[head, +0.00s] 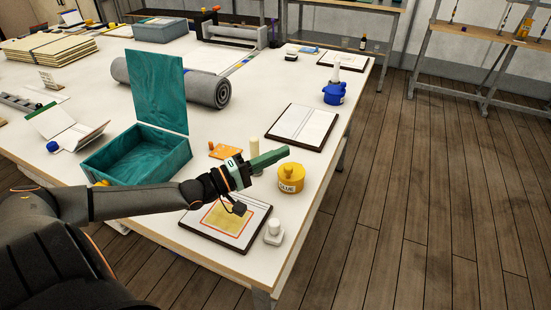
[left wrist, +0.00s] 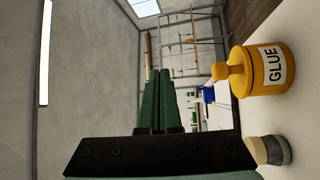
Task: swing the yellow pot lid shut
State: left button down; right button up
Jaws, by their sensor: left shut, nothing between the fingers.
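The yellow glue pot (head: 291,184) stands upright near the right edge of the white table. Its yellow lid (head: 287,169), with a knob on top, appears to lie on the pot's mouth; I see no clear gap. In the left wrist view, which is turned sideways, the pot (left wrist: 268,70) and its lid (left wrist: 238,71) show at the right, lid and body close together. My left gripper (head: 286,152) is shut and empty. Its green fingers are above and left of the pot, apart from it, and also show in the left wrist view (left wrist: 162,75). My right gripper is out of view.
A cream cylinder (head: 255,157) stands behind my left gripper. An open teal box (head: 134,158) is to the left. A small white-capped jar (head: 273,232) and a clipboard (head: 200,225) lie in front. A blue pot (head: 334,94) and notebook (head: 302,126) are farther back.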

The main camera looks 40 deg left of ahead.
pick_arm(q)
jog(key=s+d+r+p, duration=0.4)
jog(key=s+d+r, duration=0.2)
jog(key=s, duration=0.2)
jog(key=shift+s+p, duration=0.35)
jog(key=shift+p, duration=0.05)
jog(key=shift+f, duration=0.1)
